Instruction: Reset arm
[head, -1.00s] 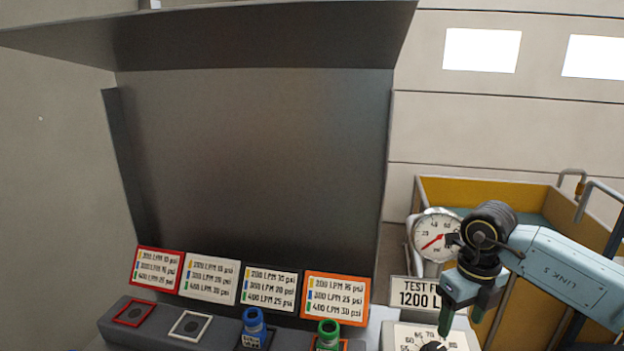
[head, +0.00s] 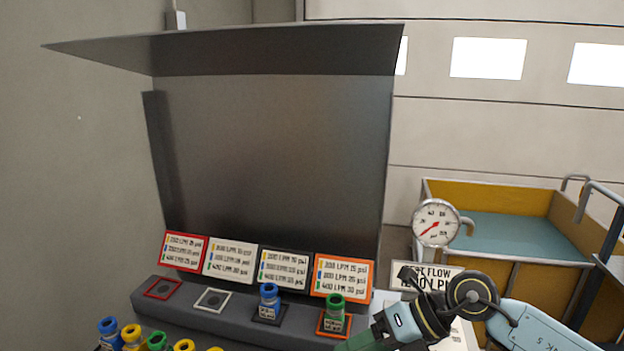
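My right arm comes in from the lower right. Its gripper (head: 362,342) points left and down at the bottom of the head view, just below the green nozzle (head: 335,312) on the orange-framed pad. The fingers are partly cut off by the frame edge, so I cannot tell whether they are open or whether they touch anything. My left gripper is not in view. A blue nozzle (head: 269,300) stands upright on the dark-framed pad. The red-framed pad (head: 163,288) and the white-framed pad (head: 212,300) are empty.
Several blue, yellow and green nozzles (head: 131,337) stand at the lower left. Label cards (head: 343,277) line the back of the grey ledge, before a dark panel (head: 270,150). A pressure gauge (head: 436,222) and a yellow-walled cart (head: 490,195) are at the right.

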